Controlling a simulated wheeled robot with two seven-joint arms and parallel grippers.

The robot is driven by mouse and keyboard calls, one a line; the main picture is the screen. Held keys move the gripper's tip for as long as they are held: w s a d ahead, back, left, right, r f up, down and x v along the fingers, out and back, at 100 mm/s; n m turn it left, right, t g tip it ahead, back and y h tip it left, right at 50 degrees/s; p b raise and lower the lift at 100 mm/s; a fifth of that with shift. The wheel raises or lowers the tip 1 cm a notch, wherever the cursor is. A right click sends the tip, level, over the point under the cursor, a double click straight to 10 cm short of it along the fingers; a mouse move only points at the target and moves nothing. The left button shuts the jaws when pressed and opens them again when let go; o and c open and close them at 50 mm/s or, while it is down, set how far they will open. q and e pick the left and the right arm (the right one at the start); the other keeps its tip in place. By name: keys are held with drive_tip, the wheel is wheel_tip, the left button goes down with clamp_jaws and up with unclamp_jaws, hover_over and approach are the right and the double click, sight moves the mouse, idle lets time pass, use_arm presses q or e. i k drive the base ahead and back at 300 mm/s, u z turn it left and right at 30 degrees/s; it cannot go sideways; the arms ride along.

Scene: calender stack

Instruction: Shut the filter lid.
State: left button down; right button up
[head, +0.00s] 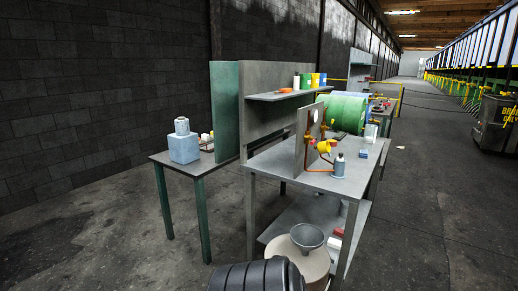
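I cannot make out the filter lid for certain at this size. A small yellow and red fitting (324,147) sits on orange pipework in front of an upright grey panel (300,140) on the near workbench. Whether it has a lid, and whether that is open or shut, is too small to tell. A round white gauge (315,115) is on the panel above it. A large green cylinder (343,111) lies on its side behind the panel. Neither of my grippers is in view.
The grey workbench (345,190) also holds a grey bottle (339,167) and a small blue block (363,153). A beige drum with a grey funnel (307,236) and a black ribbed object (257,277) stand in front. A side table (165,158) is left.

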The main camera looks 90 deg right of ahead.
sight(323, 147)
drive_tip(key=u, duration=0.05)
drive_tip(key=i, duration=0.1)
drive_tip(key=z, duration=2.15)
drive_tip(key=i, duration=1.95)
drive_tip(key=z, duration=5.5)
